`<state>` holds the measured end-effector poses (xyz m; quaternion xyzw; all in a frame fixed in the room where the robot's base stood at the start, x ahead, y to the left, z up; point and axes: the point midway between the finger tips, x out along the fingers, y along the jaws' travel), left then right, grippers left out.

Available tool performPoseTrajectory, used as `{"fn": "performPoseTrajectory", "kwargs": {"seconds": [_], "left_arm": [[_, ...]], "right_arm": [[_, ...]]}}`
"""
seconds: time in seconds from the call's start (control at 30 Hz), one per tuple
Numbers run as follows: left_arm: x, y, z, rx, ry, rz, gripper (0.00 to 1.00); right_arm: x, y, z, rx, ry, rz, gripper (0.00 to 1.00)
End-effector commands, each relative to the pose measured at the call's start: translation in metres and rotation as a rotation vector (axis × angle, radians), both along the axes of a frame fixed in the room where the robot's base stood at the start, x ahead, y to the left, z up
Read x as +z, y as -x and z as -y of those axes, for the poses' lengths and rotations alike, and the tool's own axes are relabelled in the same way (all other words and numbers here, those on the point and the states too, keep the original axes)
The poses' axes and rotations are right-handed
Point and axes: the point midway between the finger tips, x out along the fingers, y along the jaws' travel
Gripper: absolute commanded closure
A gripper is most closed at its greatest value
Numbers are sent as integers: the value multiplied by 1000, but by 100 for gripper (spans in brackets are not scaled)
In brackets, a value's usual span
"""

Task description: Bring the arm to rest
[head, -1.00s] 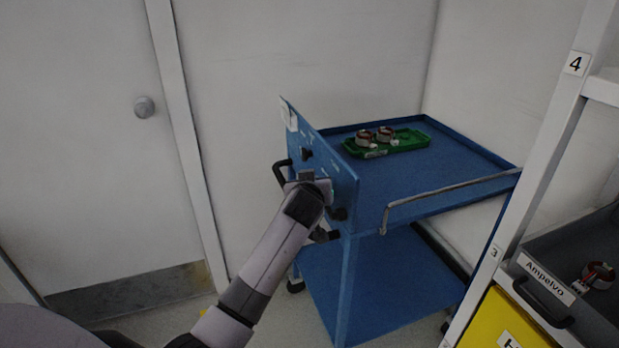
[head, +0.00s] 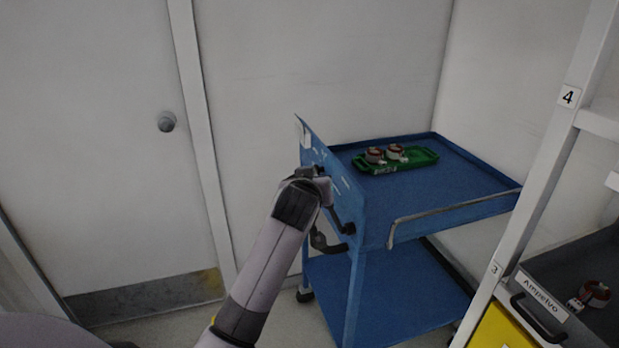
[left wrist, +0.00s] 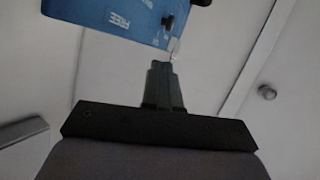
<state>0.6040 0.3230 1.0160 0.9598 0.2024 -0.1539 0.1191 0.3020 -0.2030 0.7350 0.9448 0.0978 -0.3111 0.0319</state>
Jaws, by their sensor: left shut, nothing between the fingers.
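My left arm (head: 262,270) reaches up from the bottom of the head view, with its wrist in front of the blue cart's side panel (head: 345,205). My left gripper is mostly hidden behind the wrist there. In the left wrist view my left gripper (left wrist: 161,66) is shut, with nothing between its fingers. The blue panel (left wrist: 110,15) with white lettering shows beyond the fingertips; I cannot tell how far apart they are. My right gripper is not in view.
A green tray (head: 425,158) with two stators (head: 396,152) stands on the cart. A shelf rack (head: 540,165) with a grey bin (head: 600,255) and a yellow bin (head: 500,332) is at right. A door (head: 90,150) is at left.

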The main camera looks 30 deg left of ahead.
Motion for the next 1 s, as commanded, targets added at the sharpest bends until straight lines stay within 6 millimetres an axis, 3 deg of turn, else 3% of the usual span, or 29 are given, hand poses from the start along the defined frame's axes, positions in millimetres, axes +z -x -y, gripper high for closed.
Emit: {"fn": "performPoseTrajectory", "kwargs": {"seconds": [0.3,0.57,0.67,0.77,1.0], "left_arm": [[19,16,2,0,0,-1,100],[11,19,4,-12,-7,-12,100],[-14,26,10,-54,-35,-42,100],[-55,42,21,-126,-73,-85,100],[-156,106,55,-335,-147,-184,100]], "right_arm": [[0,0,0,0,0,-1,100],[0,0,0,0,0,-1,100],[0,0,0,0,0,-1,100],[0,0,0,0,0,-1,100],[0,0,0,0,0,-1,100]]}}
